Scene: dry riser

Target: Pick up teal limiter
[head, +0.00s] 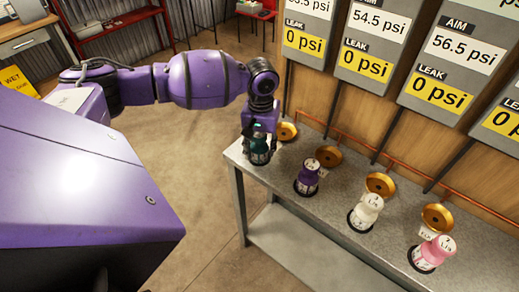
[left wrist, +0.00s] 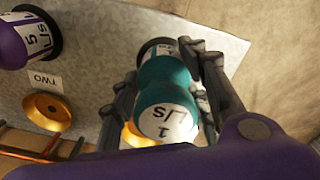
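The teal limiter (head: 259,148) stands upright at the near left end of the grey bench, with a white label and a dark base ring. In the left wrist view the teal limiter (left wrist: 163,90) shows its labelled top, marked "1 L/s", between the two fingers. My left gripper (head: 260,138) is above and around it, and in the wrist view the fingers (left wrist: 165,72) straddle its body closely. Whether both fingers press on it cannot be made out. The limiter's far side and the lower finger contact are hidden. My right gripper is in neither view.
Purple (head: 307,178), white (head: 366,211) and pink (head: 431,253) limiters stand along the grey bench (head: 330,190). Brass discs (head: 380,184) and a copper pipe (head: 345,146) run behind them. Gauge panels (head: 455,55) hang above. The floor left of the bench is clear.

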